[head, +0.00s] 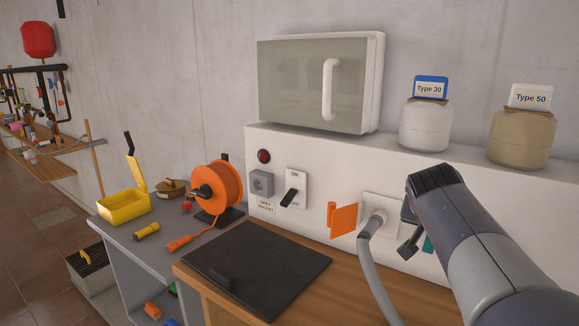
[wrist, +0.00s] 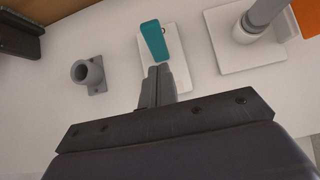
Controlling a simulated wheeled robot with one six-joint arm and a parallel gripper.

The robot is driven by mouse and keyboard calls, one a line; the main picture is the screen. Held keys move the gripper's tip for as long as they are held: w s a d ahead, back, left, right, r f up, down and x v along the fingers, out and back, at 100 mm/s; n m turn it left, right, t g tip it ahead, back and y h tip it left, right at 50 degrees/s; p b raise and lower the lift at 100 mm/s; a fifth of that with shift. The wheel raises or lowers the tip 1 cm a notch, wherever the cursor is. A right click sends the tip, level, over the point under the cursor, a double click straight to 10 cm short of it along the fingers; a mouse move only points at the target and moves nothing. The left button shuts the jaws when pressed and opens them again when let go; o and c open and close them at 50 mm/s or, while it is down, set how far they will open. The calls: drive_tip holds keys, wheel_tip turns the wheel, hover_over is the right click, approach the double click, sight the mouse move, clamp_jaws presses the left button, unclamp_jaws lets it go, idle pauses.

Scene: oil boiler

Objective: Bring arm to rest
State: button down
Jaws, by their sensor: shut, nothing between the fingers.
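My gripper (wrist: 158,84) is shut and empty in the wrist view. Its fingertips point toward a teal lever (wrist: 155,40) on a white plate (wrist: 182,72) fixed to the white panel. I cannot tell whether the fingertips touch the plate. In the head view my arm comes in from the lower right and the gripper (head: 409,240) is at the panel, right of the plugged-in grey hose. A bit of the teal lever (head: 428,243) shows beside it. The rest of the lever is hidden by my arm.
The grey hose (head: 375,260) and an orange flap (head: 343,218) stand out from the panel left of my gripper. A dark mat (head: 257,265) lies on the wooden worktop. Type 30 (head: 426,128) and Type 50 (head: 523,140) jars stand on the ledge above. A grey pipe bracket (wrist: 86,75) is left of the plate.

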drive_tip(key=shift+w+r+g+p, duration=0.15)
drive_tip(key=shift+r+g+p, duration=0.15)
drive_tip(key=shift+r+p, duration=0.45)
drive_tip(key=shift+w+d+f+g+y+p, duration=0.2)
drive_tip(key=shift+g+y+p, duration=0.1)
drive_tip(key=shift+p, duration=0.65)
drive_tip(key=p, duration=0.2)
drive_tip(key=g+p, duration=0.1)
drive_tip(key=p, duration=0.1)
drive_tip(key=shift+w+d+r+y, duration=0.2)
drive_tip(key=shift+w+y, duration=0.1)
drive_tip(key=shift+y, duration=0.1)
drive_tip(key=shift+p, duration=0.5)
drive_tip(key=g+p, duration=0.1)
drive_tip(key=p, duration=0.1)
drive_tip(key=y+p, duration=0.1)
drive_tip(key=p, duration=0.1)
drive_tip(key=shift+w+d+g, duration=0.15)
drive_tip(key=shift+w+g, duration=0.05)
drive_tip(key=shift+g, duration=0.2)
drive_tip(key=shift+y+p, duration=0.3)
drive_tip(key=shift+p, duration=0.5)
drive_tip(key=shift+f+b, duration=0.3)
drive_tip(key=shift+b, duration=0.5)
drive_tip(key=shift+b, duration=0.4)
drive_tip(key=shift+s+f+t+h+b, duration=0.15)
drive_tip(key=shift+t+h+b, duration=0.3)
drive_tip(key=shift+b, duration=0.8)
